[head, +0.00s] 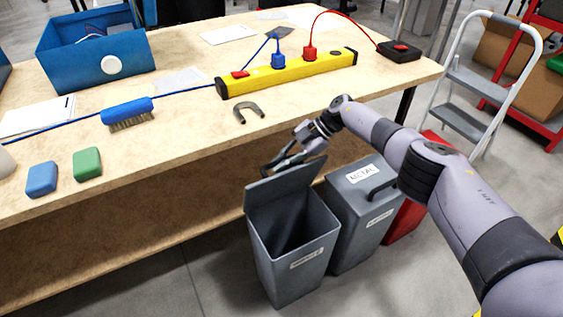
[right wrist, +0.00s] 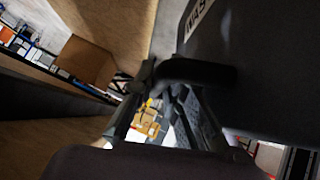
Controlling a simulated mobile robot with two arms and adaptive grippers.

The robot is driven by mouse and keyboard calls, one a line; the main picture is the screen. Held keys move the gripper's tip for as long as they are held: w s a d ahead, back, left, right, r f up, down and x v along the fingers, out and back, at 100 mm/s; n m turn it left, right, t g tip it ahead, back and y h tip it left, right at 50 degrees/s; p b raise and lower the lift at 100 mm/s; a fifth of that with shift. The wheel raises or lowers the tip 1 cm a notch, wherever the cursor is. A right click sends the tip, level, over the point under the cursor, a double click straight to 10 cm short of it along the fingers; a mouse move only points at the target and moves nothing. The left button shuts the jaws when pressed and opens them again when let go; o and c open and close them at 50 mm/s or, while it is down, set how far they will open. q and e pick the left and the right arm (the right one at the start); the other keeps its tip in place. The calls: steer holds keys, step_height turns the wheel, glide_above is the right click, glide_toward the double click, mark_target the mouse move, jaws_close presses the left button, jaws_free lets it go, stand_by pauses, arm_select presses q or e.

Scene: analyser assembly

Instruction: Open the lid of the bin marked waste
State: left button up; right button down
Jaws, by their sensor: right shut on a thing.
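The grey waste bin (head: 300,268) stands on the floor in front of the table, with a white label on its front. Its lid (head: 288,185) is raised and tilted back toward the table, and the dark inside of the bin shows. My right gripper (head: 284,160) is at the back side of the raised lid, shut on the lid's handle. In the right wrist view the dark handle (right wrist: 200,72) passes between the fingers, and the lid (right wrist: 268,60) carries a label, partly cut off, that seems to start with "WAS". My left gripper is not in view.
A second grey bin (head: 358,232), marked metal, stands closed just right of it, with a red bin (head: 405,218) beyond. The wooden table (head: 190,140) is close behind the lid. A horseshoe magnet (head: 247,110) and a yellow power strip (head: 290,72) lie near its edge.

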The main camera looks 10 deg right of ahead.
steer(key=c, duration=1.9)
jaws_free()
steer(key=v, duration=1.2)
steer(key=shift+s, duration=0.1)
